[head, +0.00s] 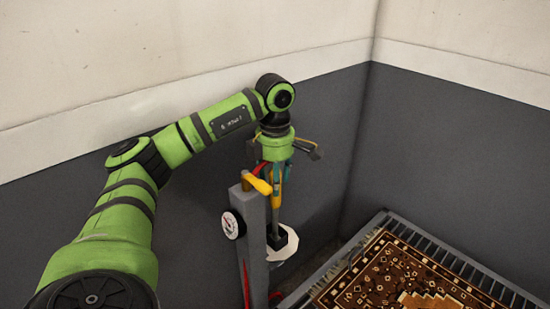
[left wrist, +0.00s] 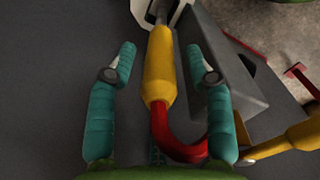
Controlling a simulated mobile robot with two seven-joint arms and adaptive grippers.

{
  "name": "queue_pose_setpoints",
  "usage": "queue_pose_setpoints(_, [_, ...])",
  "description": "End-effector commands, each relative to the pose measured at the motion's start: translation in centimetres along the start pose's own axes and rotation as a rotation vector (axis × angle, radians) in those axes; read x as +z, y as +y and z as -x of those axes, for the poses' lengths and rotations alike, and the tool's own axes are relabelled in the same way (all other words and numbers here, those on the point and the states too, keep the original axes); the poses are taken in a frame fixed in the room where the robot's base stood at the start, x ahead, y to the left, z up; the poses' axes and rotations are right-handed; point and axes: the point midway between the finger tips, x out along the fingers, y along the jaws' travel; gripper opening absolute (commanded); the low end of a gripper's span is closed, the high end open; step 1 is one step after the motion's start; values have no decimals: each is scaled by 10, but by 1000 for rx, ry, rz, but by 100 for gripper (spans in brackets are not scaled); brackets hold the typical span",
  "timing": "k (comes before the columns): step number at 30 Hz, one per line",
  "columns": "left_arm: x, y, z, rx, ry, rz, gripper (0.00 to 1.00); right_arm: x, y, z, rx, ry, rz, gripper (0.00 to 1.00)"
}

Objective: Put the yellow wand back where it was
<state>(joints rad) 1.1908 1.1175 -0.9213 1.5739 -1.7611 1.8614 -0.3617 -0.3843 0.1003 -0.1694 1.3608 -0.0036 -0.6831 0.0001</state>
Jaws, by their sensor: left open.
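The yellow wand (left wrist: 160,65) has a red curved end and stands between the two teal fingers of my left gripper (left wrist: 162,58) in the left wrist view. The fingers are apart, one on each side, with a visible gap to the wand. Its far end meets a white and dark piece (left wrist: 170,10). In the head view the left gripper (head: 279,187) points down behind a grey post. The wand (head: 275,200) shows there only as a yellow strip, partly hidden by the post. My right gripper is not in view.
The grey post (head: 252,235) with a round gauge (head: 233,224) stands close to the gripper. A second yellow part (head: 258,184) sits at its top and also shows in the left wrist view (left wrist: 285,140). A patterned rug (head: 395,275) lies on a grating at the right. Walls are behind.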

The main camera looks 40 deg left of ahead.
Motion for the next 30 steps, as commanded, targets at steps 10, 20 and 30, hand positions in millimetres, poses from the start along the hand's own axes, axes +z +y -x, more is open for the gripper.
queue_pose_setpoints(10, [1,0,81,2,-3,0,52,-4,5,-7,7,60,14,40])
queue_pose_setpoints(20, [0,0,110,1,-1,1,52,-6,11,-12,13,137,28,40])
queue_pose_setpoints(30, [0,0,111,0,0,1,52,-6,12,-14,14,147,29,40])
